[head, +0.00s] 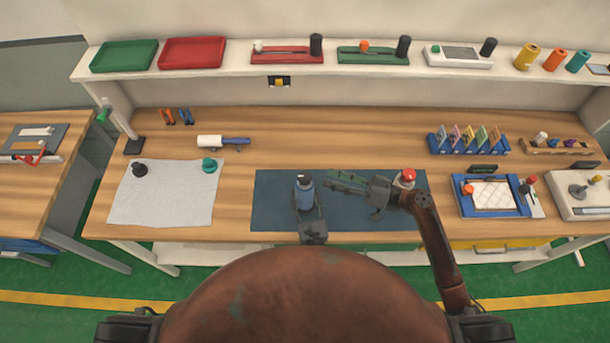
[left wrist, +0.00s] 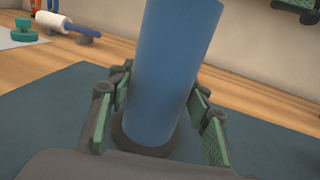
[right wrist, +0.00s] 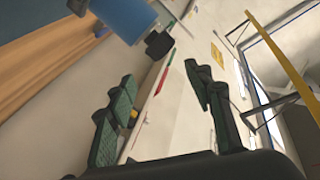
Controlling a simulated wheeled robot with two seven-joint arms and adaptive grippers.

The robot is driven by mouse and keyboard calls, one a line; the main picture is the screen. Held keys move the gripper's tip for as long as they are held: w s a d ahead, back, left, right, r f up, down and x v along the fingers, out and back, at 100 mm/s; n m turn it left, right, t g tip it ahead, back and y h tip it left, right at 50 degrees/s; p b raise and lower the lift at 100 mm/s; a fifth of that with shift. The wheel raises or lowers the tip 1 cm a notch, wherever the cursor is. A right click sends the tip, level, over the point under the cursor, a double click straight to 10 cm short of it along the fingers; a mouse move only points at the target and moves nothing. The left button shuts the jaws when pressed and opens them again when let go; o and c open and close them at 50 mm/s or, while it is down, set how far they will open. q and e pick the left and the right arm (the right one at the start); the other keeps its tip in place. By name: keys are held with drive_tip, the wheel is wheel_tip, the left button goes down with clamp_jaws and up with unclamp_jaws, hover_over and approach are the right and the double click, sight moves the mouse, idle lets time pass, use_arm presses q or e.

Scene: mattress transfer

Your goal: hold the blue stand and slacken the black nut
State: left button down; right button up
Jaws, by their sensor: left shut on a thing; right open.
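The blue stand (head: 305,196) is an upright blue cylinder on the dark blue mat (head: 270,215). In the left wrist view the stand (left wrist: 168,70) rises from a dark round base between the fingers of my left gripper (left wrist: 160,108), which is shut on it. The black nut (right wrist: 158,45) shows in the right wrist view as a dark piece at the end of the blue cylinder. In the head view the stand's top looks dark and small. My right gripper (head: 346,181) is open and empty, to the right of the stand's top, its fingers pointing left, apart from the nut.
A red-topped item (head: 405,176) stands behind my right wrist. A white cloth (head: 165,200) with a black and a green knob lies left of the mat. A blue tray (head: 465,207) stands right of it. A white-and-blue tool (head: 222,142) lies behind.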

sight(310, 179)
drive_tip(key=s+n+t+h, duration=0.1)
drive_tip(key=s+n+t, duration=0.2)
drive_tip(key=s+n, duration=0.1)
drive_tip(key=x, duration=0.7)
drive_tip(key=f+x, duration=0.1)
drive_tip(key=x, duration=0.3)
drive_tip(key=shift+d, duration=0.1)
drive_tip(key=shift+c, duration=0.4)
drive_tip(key=shift+w, duration=0.1)
drive_tip(key=c, duration=1.1)
